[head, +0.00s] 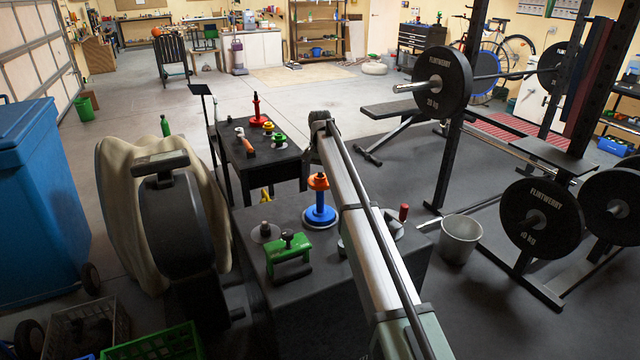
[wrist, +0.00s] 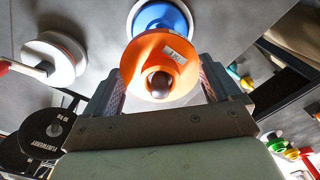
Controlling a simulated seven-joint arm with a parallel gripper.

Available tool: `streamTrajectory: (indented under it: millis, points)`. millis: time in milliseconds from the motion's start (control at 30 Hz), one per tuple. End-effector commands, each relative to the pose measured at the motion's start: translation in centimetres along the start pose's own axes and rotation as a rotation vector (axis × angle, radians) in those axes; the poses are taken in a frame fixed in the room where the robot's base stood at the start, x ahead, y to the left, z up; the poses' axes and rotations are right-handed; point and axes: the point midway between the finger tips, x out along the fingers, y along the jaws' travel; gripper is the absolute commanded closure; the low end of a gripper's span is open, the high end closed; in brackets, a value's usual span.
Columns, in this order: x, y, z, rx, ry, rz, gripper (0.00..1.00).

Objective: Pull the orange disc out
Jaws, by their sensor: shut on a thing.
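The orange disc (head: 318,182) is high on an upright post, with a gap above the wide blue disc (head: 320,217) at its foot. In the wrist view the orange disc (wrist: 158,62) sits between the two fingers of my gripper (wrist: 162,74), which is shut on it. The dark rounded tip of the post (wrist: 159,85) shows in the disc's centre. The blue disc (wrist: 160,15) shows behind it. In the head view my arm hides most of my gripper, and I cannot tell how far down the post the disc's hole reaches.
A red-handled piece (head: 403,213) is right of my arm. A second dark table (head: 262,160) stands behind. A grey bucket (head: 460,238) is at the right.

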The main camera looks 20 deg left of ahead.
Motion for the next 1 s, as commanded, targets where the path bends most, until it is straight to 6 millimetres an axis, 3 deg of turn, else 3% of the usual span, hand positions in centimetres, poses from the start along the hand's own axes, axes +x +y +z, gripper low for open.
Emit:
streamTrajectory:
  millis: [1000]
  points:
    - [-1.9,0.0,0.0,0.0,0.001,-0.001,0.63]
